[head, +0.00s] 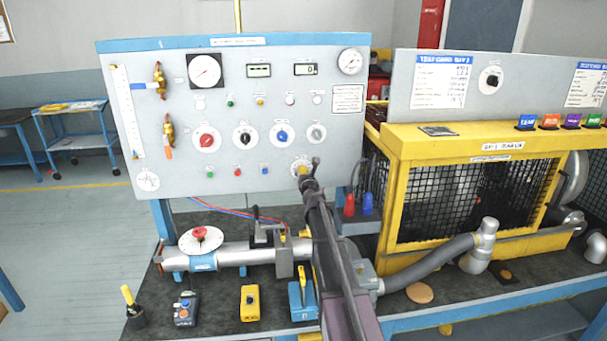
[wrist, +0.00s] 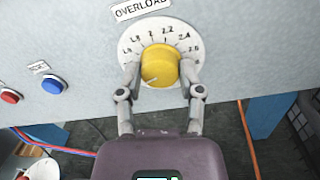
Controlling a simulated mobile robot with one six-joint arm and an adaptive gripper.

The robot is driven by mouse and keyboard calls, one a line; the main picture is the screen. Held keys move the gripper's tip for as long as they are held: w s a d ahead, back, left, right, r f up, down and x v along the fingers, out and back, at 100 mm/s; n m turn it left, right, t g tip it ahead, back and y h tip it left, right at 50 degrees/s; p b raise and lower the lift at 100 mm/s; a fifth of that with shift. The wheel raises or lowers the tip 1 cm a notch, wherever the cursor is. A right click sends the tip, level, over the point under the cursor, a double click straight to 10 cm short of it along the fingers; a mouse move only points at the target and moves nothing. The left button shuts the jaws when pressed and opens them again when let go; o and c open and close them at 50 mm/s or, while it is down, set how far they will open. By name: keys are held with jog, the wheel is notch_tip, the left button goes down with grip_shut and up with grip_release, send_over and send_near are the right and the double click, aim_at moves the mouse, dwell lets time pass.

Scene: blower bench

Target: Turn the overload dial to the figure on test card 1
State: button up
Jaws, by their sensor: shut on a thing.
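The overload dial is a yellow knob on a white round scale, under an OVERLOAD label (wrist: 142,8). In the wrist view the yellow knob (wrist: 160,65) sits between the fingers of my gripper (wrist: 160,84), which is shut on its sides. The scale (wrist: 160,28) shows figures such as 2, 2.2 and 2.4 along its upper arc. A pale mark on the knob points to the lower left. In the head view my gripper (head: 306,175) partly covers the dial (head: 299,162). A test card (head: 439,80) hangs on the right grey panel; its figures are too small to read.
The grey panel (head: 240,110) carries gauges, several other dials and small buttons. A blue button (wrist: 53,85) and a red button (wrist: 10,96) lie left of the dial. A second card (head: 587,84) hangs far right. The yellow caged blower (head: 400,190) stands right of my arm.

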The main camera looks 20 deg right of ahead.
jog(key=shift+m, duration=0.3)
jog(key=m, duration=0.3)
jog(key=shift+w, duration=0.1)
jog(key=m, duration=0.4)
jog(key=shift+m+b, duration=0.35)
jog(key=shift+m, duration=0.05)
jog(key=m, duration=0.3)
jog(key=shift+m, duration=0.4)
jog(key=m, duration=0.4)
jog(key=shift+h, duration=0.4)
jog(key=shift+m, duration=0.3)
jog(key=o, duration=1.1)
jog(key=shift+f, duration=0.1)
jog(key=shift+o, duration=0.2)
